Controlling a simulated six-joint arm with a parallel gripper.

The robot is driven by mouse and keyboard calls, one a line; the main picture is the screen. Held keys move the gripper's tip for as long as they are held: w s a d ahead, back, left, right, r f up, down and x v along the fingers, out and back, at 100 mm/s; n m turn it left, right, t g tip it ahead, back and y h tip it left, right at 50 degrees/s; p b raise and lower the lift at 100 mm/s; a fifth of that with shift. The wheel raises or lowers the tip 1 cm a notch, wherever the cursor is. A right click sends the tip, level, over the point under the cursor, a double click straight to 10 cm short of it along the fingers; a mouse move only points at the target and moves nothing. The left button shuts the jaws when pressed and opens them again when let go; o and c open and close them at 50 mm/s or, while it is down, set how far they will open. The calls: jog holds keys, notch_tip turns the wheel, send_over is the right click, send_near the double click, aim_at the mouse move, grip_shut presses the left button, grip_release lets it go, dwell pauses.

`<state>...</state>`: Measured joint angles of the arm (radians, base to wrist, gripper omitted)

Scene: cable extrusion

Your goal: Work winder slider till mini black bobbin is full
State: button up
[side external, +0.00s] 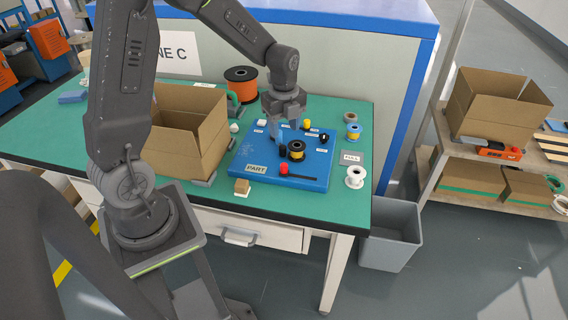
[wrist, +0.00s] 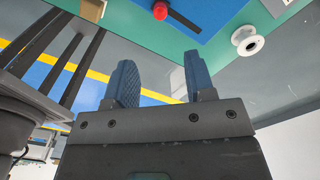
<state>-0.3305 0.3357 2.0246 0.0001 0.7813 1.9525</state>
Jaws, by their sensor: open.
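A blue winder board (side external: 262,170) with a "PART" label lies on the green bench. A small black bobbin (side external: 296,150) with yellow-orange winding sits on its middle; how full it is, I cannot tell. The slider's red knob (side external: 284,169) is at the left end of a black slot (side external: 300,177) near the board's front edge. The red knob (wrist: 160,10) and slot (wrist: 185,20) also show at the top of the wrist view. My gripper (side external: 277,136) hangs over the board, left of the bobbin and behind the knob. Its fingers (wrist: 160,70) are apart with nothing between them.
An open cardboard box (side external: 190,140) stands left of the board, with a large orange spool (side external: 241,84) behind. A small tan block (side external: 242,187) is in front. A grey bin (side external: 390,235) stands beside the bench.

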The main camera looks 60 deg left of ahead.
aim_at(284, 165)
jog(key=shift+m, duration=0.8)
notch_tip(284, 165, down, 14)
jog(key=shift+r, duration=0.1)
grip_shut()
